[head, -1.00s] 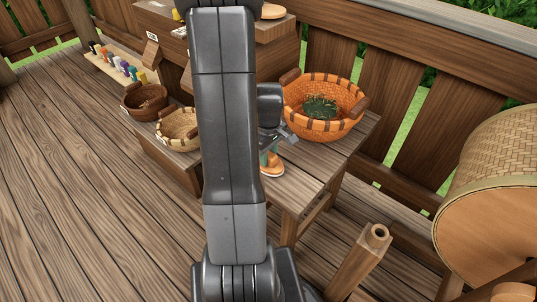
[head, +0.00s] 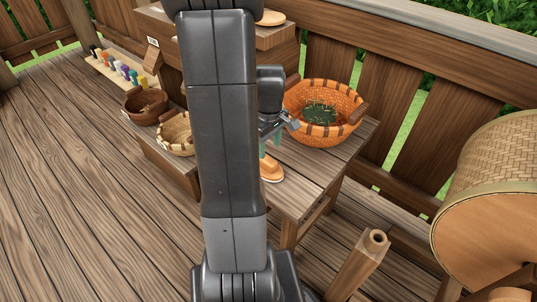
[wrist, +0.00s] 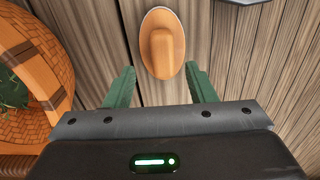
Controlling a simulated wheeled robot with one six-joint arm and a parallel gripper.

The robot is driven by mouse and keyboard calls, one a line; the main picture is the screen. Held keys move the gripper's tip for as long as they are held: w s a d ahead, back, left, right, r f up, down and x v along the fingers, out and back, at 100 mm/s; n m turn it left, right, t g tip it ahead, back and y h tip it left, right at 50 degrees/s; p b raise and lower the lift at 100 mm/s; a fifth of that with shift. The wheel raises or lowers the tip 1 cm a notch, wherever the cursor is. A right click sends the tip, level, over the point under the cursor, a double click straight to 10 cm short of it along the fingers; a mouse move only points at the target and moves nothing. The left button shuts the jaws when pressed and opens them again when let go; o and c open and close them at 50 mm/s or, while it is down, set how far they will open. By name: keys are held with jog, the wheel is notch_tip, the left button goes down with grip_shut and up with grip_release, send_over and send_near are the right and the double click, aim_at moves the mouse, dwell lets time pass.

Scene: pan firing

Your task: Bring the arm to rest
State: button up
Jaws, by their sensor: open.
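My gripper (head: 270,149) is over the wooden table, partly hidden behind my own arm in the head view. Its two green fingers are spread apart with nothing between them in the wrist view (wrist: 161,86). An orange-brown wooden piece with an oval base and raised grip (wrist: 162,45) lies just beyond the fingertips there. It also shows below the gripper in the head view (head: 270,172). The gripper looks apart from it.
A large orange basket (head: 345,132) with dark green leaves (head: 319,113) stands right of the gripper. Two smaller baskets (head: 146,104) (head: 176,140) stand on the left. A wooden post (head: 370,250) and a woven drum (head: 500,190) are at right. Open floor (head: 70,200) lies left.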

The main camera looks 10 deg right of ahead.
aim_at(268, 159)
notch_tip(268, 159, up, 7)
jog(key=shift+p, duration=0.45)
jog(key=shift+f, duration=0.2)
notch_tip(268, 159, down, 14)
jog(key=b, duration=0.3)
jog(key=shift+s+a+f, duration=0.1)
jog(key=shift+a, duration=0.05)
jog(key=shift+r+p, duration=0.35)
jog(key=shift+r, duration=1.1)
